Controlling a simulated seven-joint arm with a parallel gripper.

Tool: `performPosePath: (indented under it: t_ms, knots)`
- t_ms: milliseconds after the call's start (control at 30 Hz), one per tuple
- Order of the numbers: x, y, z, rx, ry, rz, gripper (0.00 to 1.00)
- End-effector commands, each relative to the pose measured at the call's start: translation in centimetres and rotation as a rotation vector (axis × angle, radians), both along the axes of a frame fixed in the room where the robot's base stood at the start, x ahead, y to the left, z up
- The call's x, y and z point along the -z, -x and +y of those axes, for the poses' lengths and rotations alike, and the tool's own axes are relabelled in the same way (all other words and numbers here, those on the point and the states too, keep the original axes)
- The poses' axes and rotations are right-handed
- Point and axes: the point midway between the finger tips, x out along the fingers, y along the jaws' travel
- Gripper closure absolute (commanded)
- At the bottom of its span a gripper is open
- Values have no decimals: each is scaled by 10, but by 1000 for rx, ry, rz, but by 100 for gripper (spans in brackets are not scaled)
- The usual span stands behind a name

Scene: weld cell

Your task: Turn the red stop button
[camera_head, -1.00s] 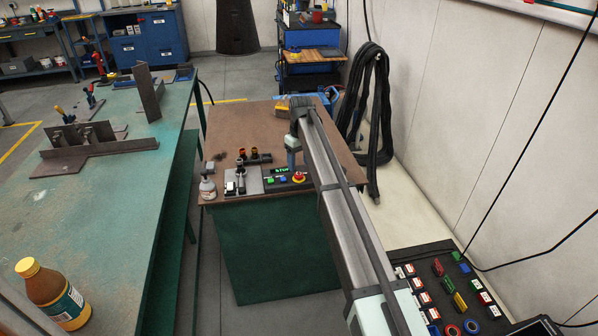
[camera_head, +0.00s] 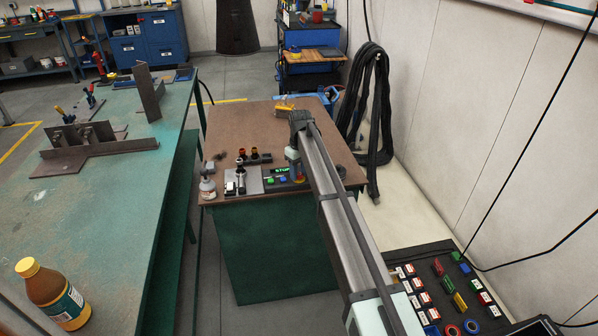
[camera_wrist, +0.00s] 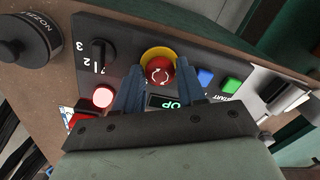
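The red stop button (camera_wrist: 160,73), with white turn arrows and a yellow collar, sits on the dark control panel (camera_wrist: 210,60) in the wrist view. In the head view my gripper (camera_head: 296,176) is at the panel and hides most of the button. In the wrist view my gripper (camera_wrist: 160,84) points down with its two blue fingers apart, one on each side of the button. I cannot tell whether the fingers touch it. A lit display (camera_wrist: 172,102) lies close to the button, partly covered by my gripper.
On the panel are a blue button (camera_wrist: 205,78), a green button (camera_wrist: 231,85), a lit pinkish button (camera_wrist: 103,96) and a black selector knob (camera_wrist: 98,52). A black nozzle knob (camera_wrist: 27,38) stands beside it.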

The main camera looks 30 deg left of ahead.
Motion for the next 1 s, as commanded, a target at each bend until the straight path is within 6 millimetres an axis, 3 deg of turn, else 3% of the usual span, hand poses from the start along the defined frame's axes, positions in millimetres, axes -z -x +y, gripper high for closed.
performPosePath:
  t_ms: [367,667,1000]
  knots:
    - [0,0,0,0,0,0,95]
    - [0,0,0,51,0,0,96]
    - [0,0,0,282,-1,0,96]
